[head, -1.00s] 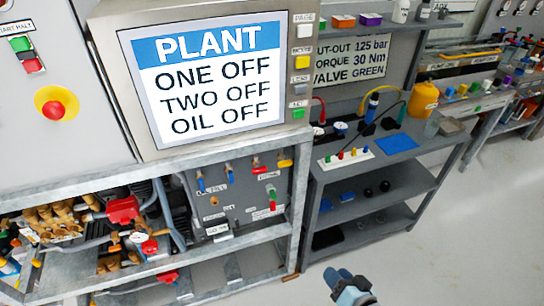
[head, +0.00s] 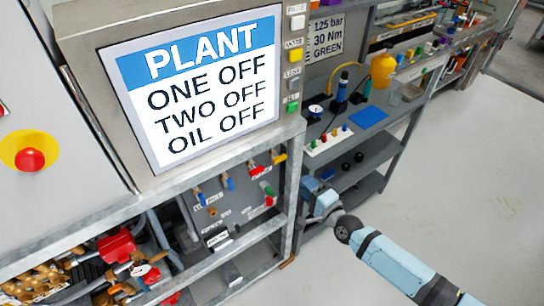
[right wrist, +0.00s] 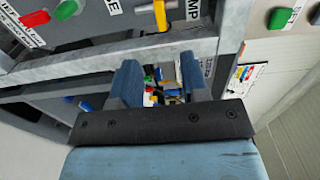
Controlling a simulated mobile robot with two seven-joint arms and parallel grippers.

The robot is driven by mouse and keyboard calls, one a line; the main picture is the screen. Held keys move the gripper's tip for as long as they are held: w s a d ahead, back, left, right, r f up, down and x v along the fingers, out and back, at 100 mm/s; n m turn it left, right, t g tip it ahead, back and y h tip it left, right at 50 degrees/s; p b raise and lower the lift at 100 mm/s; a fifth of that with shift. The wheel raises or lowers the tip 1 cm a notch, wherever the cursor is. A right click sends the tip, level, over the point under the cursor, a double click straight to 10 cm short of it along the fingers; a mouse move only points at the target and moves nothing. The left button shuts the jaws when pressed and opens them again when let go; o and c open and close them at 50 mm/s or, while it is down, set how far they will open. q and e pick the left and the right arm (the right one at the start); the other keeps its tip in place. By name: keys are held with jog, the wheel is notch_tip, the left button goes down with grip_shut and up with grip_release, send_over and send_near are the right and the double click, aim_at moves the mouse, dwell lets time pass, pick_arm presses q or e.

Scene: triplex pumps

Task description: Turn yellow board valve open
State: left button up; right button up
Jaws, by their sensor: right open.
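The yellow board valve (head: 280,158) is a small yellow lever at the upper right of the grey valve board (head: 238,200), under the screen cabinet. In the right wrist view the yellow lever (right wrist: 160,14) points down at the top of the picture, beyond my fingertips. My right gripper (head: 311,188) is to the right of and below the lever, by the frame's right post. In the right wrist view its two blue fingers (right wrist: 161,72) are apart with nothing held between them. My left gripper is not in view.
A red valve (head: 257,170) and a green valve (head: 266,188) sit close to the yellow one. A grey steel post (head: 292,195) stands just right of the board. A shelf unit (head: 375,160) stands behind my gripper. The floor at right is clear.

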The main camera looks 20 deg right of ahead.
aim_at(281, 160)
jog(key=x, duration=1.3)
jog(key=shift+w+p, duration=0.3)
jog(key=shift+p, duration=0.1)
grip_shut()
